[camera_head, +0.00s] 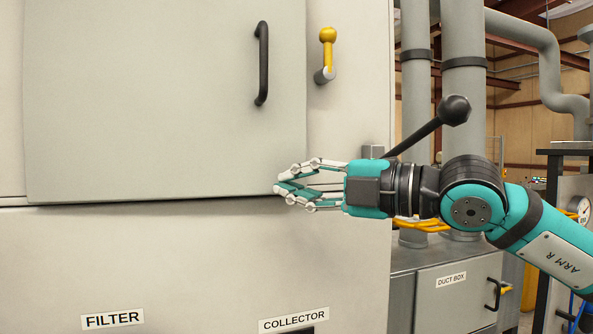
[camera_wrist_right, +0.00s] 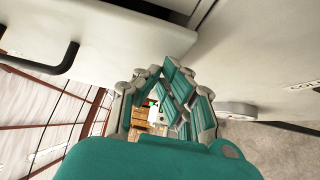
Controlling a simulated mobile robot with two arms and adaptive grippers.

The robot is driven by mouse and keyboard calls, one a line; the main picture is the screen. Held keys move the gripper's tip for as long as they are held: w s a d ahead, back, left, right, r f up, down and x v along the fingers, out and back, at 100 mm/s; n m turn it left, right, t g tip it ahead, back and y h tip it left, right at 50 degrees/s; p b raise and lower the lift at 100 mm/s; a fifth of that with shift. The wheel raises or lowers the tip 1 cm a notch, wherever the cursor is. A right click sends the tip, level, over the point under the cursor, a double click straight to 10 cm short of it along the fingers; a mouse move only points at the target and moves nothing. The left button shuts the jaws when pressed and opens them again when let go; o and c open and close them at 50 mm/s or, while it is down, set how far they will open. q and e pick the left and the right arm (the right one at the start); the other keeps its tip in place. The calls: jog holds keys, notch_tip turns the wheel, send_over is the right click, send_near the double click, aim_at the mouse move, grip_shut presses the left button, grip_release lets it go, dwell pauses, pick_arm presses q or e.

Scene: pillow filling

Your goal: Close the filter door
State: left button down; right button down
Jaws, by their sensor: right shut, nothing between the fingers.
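The filter door (camera_head: 160,100) is the large pale grey panel with a black vertical handle (camera_head: 262,63). A latch with a yellow knob (camera_head: 328,50) stands to the right of the door, knob up. My right gripper (camera_head: 279,188) is shut and empty at the door's lower right corner, below the handle; contact is unclear. In the right wrist view the fingers (camera_wrist_right: 162,82) are together, with the door (camera_wrist_right: 110,35) and its handle (camera_wrist_right: 55,62) at the left. My left gripper is out of view.
Below the door, the cabinet face carries FILTER (camera_head: 112,319) and COLLECTOR (camera_head: 293,319) labels. A black ball-ended lever (camera_head: 440,118) sticks up behind my right arm. A duct box (camera_head: 455,295) and grey pipes (camera_head: 465,100) stand at the right.

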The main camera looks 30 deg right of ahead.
jog(key=shift+w+a, duration=0.15)
jog(key=shift+a, duration=0.15)
jog(key=shift+w+d+r, duration=0.1)
jog(key=shift+w+d, duration=0.55)
jog(key=shift+w, duration=0.3)
